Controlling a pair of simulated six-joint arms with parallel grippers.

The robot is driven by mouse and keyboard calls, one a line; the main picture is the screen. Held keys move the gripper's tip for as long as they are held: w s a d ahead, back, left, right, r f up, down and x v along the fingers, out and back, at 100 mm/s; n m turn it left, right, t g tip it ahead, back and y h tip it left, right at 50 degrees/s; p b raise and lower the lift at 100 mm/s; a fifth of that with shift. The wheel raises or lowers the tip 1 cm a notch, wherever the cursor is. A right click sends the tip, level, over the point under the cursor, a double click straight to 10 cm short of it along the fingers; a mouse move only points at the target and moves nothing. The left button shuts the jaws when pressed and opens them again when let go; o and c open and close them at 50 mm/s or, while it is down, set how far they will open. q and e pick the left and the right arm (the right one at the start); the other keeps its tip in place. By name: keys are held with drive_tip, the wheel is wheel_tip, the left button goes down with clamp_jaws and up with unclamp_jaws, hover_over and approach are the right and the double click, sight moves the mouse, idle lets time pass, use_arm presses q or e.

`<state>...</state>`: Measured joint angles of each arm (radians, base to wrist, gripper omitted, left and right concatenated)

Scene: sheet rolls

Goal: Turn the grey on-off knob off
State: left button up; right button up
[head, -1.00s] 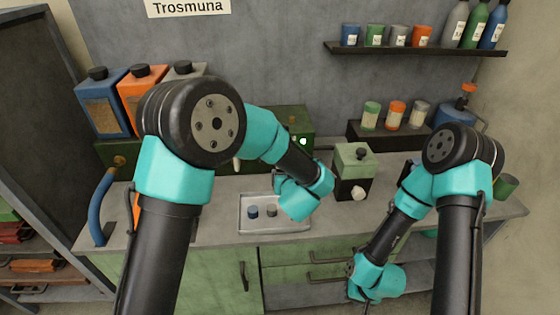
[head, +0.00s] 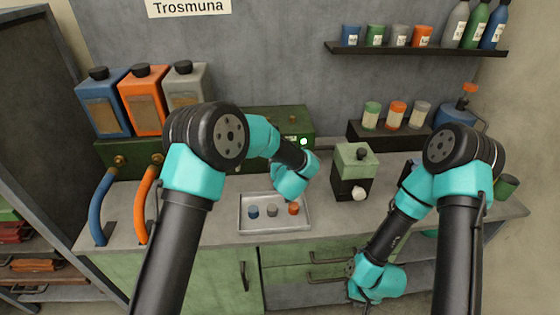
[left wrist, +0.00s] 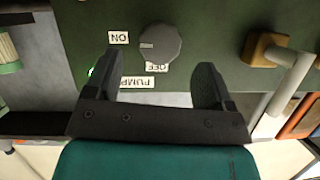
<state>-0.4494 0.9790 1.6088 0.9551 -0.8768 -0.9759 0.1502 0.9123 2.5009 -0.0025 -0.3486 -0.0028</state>
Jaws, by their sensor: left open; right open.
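In the left wrist view the grey on-off knob (left wrist: 160,45) is on a dark green panel (left wrist: 215,20). A pale mark on its left side faces the ON label (left wrist: 119,38); the OFF label (left wrist: 157,67) is below it. My left gripper (left wrist: 158,74) is open and empty, its fingertips at either side of the knob's lower part. I cannot tell whether they touch it. In the head view my left arm hides the knob on the green machine (head: 293,118). My right gripper (head: 372,282) is open, low before the counter, its fingers hardly visible.
A green light (head: 303,141) glows on the machine. A tray (head: 245,222) with small blue, grey and orange pieces lies in front. Blue (head: 101,205) and orange (head: 146,205) pipes are at left. A green-and-black box (head: 353,180) stands right of my left arm.

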use_arm(q)
drive_tip(key=shift+x, duration=2.8)
drive_tip(key=c, duration=0.9)
